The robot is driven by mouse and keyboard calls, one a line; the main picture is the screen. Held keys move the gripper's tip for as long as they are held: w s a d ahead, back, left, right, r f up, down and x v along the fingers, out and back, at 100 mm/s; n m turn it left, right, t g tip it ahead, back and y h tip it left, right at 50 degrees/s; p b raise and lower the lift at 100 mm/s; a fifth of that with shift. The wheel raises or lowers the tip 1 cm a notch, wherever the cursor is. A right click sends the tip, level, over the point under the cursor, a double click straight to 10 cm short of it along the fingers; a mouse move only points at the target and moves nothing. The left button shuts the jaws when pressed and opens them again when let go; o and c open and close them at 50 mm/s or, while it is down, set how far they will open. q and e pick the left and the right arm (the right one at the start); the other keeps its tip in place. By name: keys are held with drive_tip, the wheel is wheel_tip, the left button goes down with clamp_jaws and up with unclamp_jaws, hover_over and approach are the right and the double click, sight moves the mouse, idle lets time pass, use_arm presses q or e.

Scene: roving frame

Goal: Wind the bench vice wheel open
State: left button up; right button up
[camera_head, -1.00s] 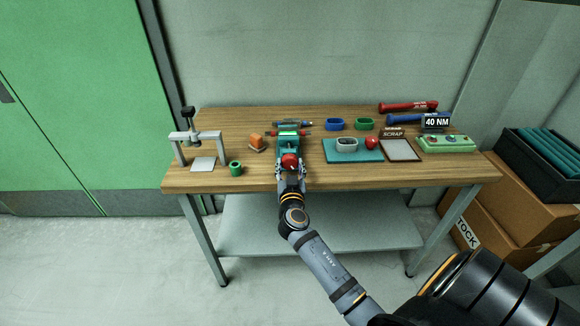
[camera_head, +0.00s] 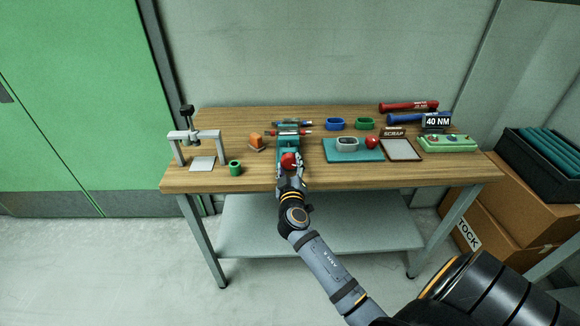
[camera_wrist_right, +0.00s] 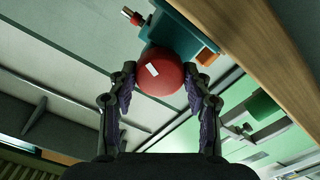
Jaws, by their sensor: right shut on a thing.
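The bench vice is a teal block (camera_head: 288,144) at the front edge of the wooden bench. Its round red wheel (camera_head: 289,161) faces me. The wheel also shows large in the right wrist view (camera_wrist_right: 161,70), with a white mark on its face, in front of the teal vice body (camera_wrist_right: 187,36). My right gripper (camera_head: 291,165) has its fingers on either side of the red wheel. In the wrist view the two fingertips (camera_wrist_right: 160,79) press on the wheel's sides. The jaws beyond the wheel are too small to judge. My left gripper is not in view.
A green cup (camera_head: 235,168) and a grey clamp frame (camera_head: 209,136) stand left of the vice. An orange block (camera_head: 256,140) sits nearby. Right are a teal mat (camera_head: 370,155), a scrap tray (camera_head: 402,151) and a green box (camera_head: 446,145). Screwdrivers lie behind the vice.

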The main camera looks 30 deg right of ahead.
drive_tip(key=n, duration=0.4)
drive_tip(key=shift+n+p, duration=0.3)
drive_tip(key=n+p, duration=0.1)
drive_tip(key=n, duration=0.4)
drive_tip(key=n+p, duration=0.2)
drive_tip(key=n, duration=0.4)
drive_tip(key=shift+p, duration=0.3)
drive_tip(key=n+p, duration=0.2)
drive_tip(key=n, duration=0.3)
drive_tip(key=n+p, duration=0.2)
drive_tip(key=n, duration=0.3)
drive_tip(key=n+p, duration=0.2)
drive_tip(key=n, duration=0.2)
drive_tip(key=shift+n+p, duration=0.3)
drive_tip(key=shift+p, duration=0.1)
drive_tip(key=n+p, duration=0.2)
drive_tip(key=n, duration=0.3)
drive_tip(key=shift+p, duration=0.3)
drive_tip(key=shift+f+n+p, duration=0.15)
drive_tip(key=shift+n+p, duration=0.75)
drive_tip(key=shift+n, duration=1.4)
drive_tip(key=shift+s, duration=0.1)
